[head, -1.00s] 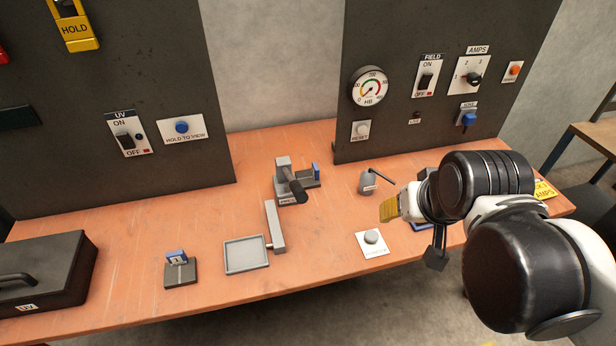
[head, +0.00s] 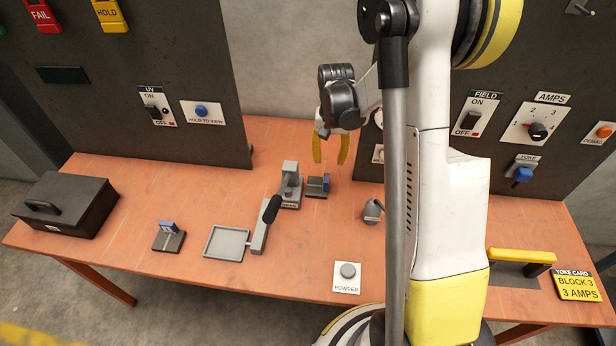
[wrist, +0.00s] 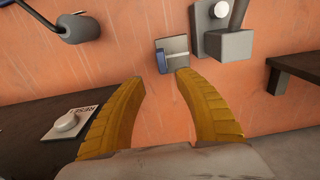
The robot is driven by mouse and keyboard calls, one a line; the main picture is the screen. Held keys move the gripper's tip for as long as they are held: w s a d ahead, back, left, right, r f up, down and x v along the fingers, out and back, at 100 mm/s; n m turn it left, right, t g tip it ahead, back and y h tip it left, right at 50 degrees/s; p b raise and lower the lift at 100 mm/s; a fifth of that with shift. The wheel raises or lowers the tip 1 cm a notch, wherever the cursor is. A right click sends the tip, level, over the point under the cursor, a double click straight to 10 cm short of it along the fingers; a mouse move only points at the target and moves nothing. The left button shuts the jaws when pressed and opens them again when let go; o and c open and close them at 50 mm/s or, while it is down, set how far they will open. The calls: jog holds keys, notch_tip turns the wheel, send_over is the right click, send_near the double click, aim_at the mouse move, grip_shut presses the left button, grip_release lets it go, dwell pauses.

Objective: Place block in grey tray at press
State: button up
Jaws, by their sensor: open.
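A small grey block piece with a blue upright face (head: 326,183) sits on a dark base just right of the grey press (head: 291,187). It also shows in the wrist view (wrist: 174,54), beyond my fingertips. The shallow grey tray (head: 227,243) lies left of the press and looks empty. My gripper (head: 330,160) has yellow curved fingers and hangs above and behind the blue-faced piece. In the wrist view my gripper (wrist: 160,79) is open, with nothing between its fingers. I cannot tell the gap in height.
Another blue-topped piece (head: 169,235) stands left of the tray. A black-handled lever (head: 270,210) lies between tray and press. A small grey bottle (head: 373,210), a powder button (head: 347,277) and a black case (head: 68,205) are on the bench. Dark panels stand behind.

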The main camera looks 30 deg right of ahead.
aim_at(327, 178)
jog(key=f+b, duration=0.1)
jog(key=f, duration=0.2)
jog(key=f+b, duration=0.2)
jog(key=f, duration=0.2)
jog(key=f+b, duration=0.1)
jog(key=f, duration=0.2)
jog(key=shift+a+f+b, duration=0.2)
jog(key=shift+a+b, duration=0.1)
jog(key=shift+s+r, duration=0.1)
jog(key=shift+c, duration=0.5)
grip_shut()
